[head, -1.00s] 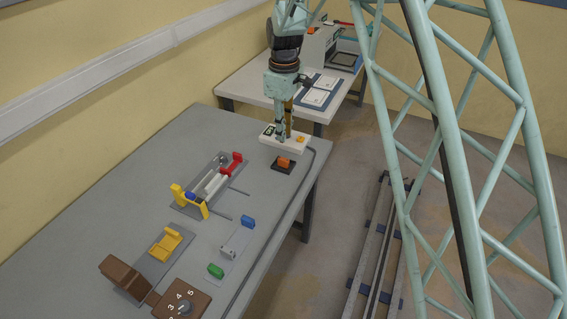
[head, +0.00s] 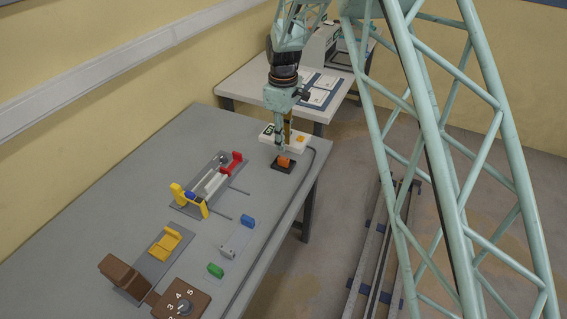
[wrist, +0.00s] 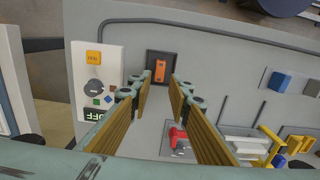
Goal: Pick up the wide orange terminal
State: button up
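The wide orange terminal (head: 284,162) sits upright on a small black pad (head: 276,170) near the far right edge of the grey table. It also shows in the wrist view (wrist: 160,71), seen between and beyond my fingertips. My gripper (head: 283,150) points down just over the terminal, its fingers hiding part of it in the head view. In the wrist view my gripper (wrist: 159,84) is open, its two fingers well apart with nothing between them. I cannot tell the exact height left between fingertips and terminal.
A white panel (wrist: 88,58) with an orange button and an "OFF" display stands close by. A cable (head: 304,172) runs along the table edge.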

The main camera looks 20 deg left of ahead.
aim_at(283, 158)
jog(key=shift+f, duration=2.05)
jog(key=shift+f+b, duration=0.5)
jog(key=shift+f, duration=2.1)
jog(key=shift+c, duration=0.4)
jog(key=c, duration=0.5)
